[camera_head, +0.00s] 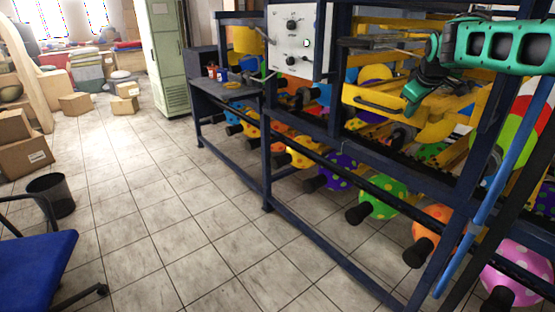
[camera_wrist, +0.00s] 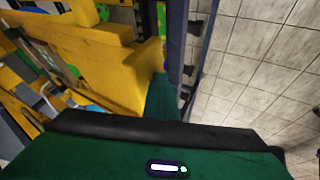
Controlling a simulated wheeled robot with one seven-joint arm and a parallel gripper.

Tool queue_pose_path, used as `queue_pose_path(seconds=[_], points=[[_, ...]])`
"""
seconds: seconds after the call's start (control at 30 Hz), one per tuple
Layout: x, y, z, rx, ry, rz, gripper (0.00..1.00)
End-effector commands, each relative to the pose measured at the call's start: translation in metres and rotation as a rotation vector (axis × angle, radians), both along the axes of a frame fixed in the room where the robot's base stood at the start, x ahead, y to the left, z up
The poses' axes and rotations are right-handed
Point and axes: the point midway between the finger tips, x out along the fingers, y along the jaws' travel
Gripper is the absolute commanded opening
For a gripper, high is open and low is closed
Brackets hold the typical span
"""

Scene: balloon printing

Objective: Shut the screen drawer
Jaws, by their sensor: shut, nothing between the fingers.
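The yellow screen drawer (camera_head: 432,130) sits in the dark blue printing machine on the right, with a bar handle on its front panel. It appears to stick out of the frame, but how far I cannot tell. My green gripper (camera_head: 411,106) is shut and empty at the drawer's front panel, to the right of the handle. In the wrist view the yellow drawer (camera_wrist: 115,75) fills the upper left, and my gripper (camera_wrist: 163,92) is close against its edge. Whether they touch I cannot tell. The wrist housing hides the lower part of that view.
A white control panel (camera_head: 297,41) with knobs hangs left of the drawer. A blue post (camera_head: 490,195) rises at the right. Spotted balloons (camera_head: 378,200) sit in a row below. Tiled floor (camera_head: 160,200) is open on the left, with a blue chair (camera_head: 35,265) and bin (camera_head: 52,196).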

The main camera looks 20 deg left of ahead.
Motion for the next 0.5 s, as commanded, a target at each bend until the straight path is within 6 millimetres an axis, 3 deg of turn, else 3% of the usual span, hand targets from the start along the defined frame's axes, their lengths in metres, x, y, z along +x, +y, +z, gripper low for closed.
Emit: queue_pose_path(seconds=[0.03,0.13,0.37,0.5], points=[[0.004,-0.009,0.003,-0.001,-0.013,-0.016,0.00],[0.001,-0.007,0.003,-0.001,-0.012,-0.017,0.00],[-0.022,0.013,0.002,0.000,-0.004,-0.010,0.00],[-0.041,0.010,0.030,0.001,-0.006,-0.011,0.00]])
